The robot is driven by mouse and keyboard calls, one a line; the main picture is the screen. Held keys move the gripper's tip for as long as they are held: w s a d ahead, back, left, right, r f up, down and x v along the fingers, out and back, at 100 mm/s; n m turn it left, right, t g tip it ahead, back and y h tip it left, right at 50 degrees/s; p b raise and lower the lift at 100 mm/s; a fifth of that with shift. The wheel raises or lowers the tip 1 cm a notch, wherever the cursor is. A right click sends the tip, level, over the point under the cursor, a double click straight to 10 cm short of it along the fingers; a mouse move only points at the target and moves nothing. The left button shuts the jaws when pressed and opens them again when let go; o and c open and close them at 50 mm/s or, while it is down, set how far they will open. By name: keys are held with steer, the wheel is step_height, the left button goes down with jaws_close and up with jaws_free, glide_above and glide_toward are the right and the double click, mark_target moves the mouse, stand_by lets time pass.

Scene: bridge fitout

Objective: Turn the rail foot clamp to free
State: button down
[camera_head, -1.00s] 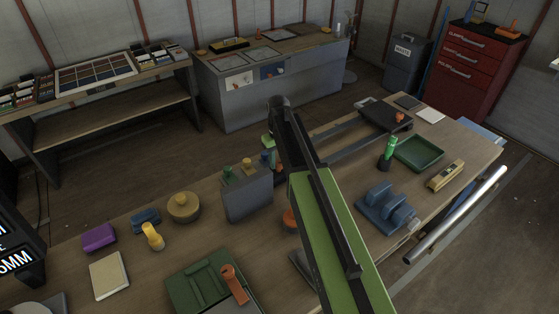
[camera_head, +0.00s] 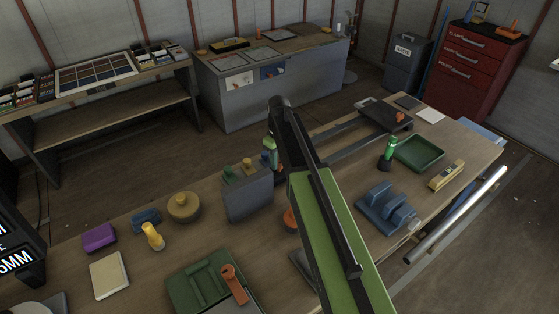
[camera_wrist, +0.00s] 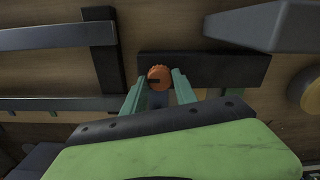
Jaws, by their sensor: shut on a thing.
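An orange ribbed knob (camera_wrist: 160,75) with a dark slot, which I take for the rail foot clamp, sits at the left end of a dark flat bar (camera_wrist: 215,70) in the wrist view. My gripper (camera_wrist: 158,84) has its two teal fingers on either side of this knob, shut on it. In the head view, my gripper (camera_head: 271,153) shows green beside the dark end of my arm, behind the grey holder. A bit of orange (camera_head: 282,168) shows there. My arm hides most of the clamp and the near rail ends.
A grey holder (camera_head: 248,198) stands left of my arm. Dark rails (camera_head: 350,145) run to a dark plate with an orange knob (camera_head: 398,117). A blue block (camera_head: 385,205), green tray (camera_head: 419,153) and green-topped cylinder (camera_head: 388,152) stand to the right.

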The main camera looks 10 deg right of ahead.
mark_target(279, 163)
steer(key=c, duration=1)
jaws_free()
steer(key=shift+o, duration=0.2)
step_height(279, 163, up, 17)
steer(key=p, duration=1.7)
steer(key=shift+r, duration=0.2)
